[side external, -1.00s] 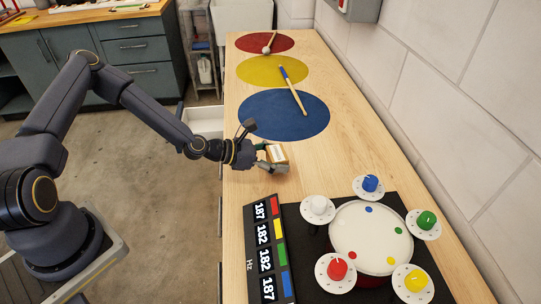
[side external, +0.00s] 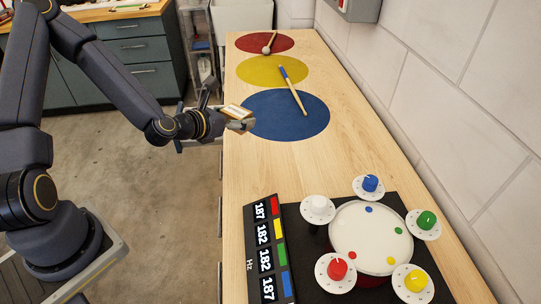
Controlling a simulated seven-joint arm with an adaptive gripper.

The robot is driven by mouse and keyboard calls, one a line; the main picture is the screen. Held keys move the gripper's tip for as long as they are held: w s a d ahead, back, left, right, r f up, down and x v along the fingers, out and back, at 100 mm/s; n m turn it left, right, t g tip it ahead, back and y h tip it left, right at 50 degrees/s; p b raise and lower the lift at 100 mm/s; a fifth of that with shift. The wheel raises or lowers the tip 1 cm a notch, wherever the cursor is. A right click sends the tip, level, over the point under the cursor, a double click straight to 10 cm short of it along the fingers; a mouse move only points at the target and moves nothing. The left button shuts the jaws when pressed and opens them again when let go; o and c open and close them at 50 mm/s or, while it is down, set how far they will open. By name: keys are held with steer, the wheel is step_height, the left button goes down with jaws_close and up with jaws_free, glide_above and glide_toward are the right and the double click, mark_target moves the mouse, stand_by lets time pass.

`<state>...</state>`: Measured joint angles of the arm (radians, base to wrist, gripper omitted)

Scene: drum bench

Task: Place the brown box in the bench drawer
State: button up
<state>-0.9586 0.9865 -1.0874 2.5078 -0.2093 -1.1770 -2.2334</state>
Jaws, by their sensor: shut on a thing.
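The brown box (side external: 236,110), with a pale label on top, is held in my gripper (side external: 238,119). My gripper is shut on it and holds it raised near the bench's left edge, beside the blue circle. The box looks tilted. The bench drawer is largely hidden behind my wrist and gripper, so I cannot see its inside or tell whether the box is over it.
The wooden bench (side external: 262,170) is bare between the blue circle (side external: 290,115) and the black panel with knobs and a drum (side external: 371,238). A blue-tipped stick (side external: 293,91) and a mallet (side external: 268,43) lie farther back. A wall borders the right.

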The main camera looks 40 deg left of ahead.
mark_target(276, 170)
steer(key=shift+r, duration=0.1)
stand_by(0.6)
steer(key=w+d+f+m+g+h, duration=0.2)
steer(key=w+d+m+h, duration=0.1)
steer(key=d+m+h, duration=0.4)
steer(key=d+h, duration=0.1)
steer(key=d, duration=0.2)
steer(key=shift+d+f+m+g, duration=0.25)
steer(key=shift+f+m+g, duration=0.05)
steer(key=shift+w, duration=0.1)
step_height(276, 170, down, 10)
steer(key=shift+r, duration=0.2)
steer(key=shift+f, duration=0.2)
steer(key=o, duration=1.3)
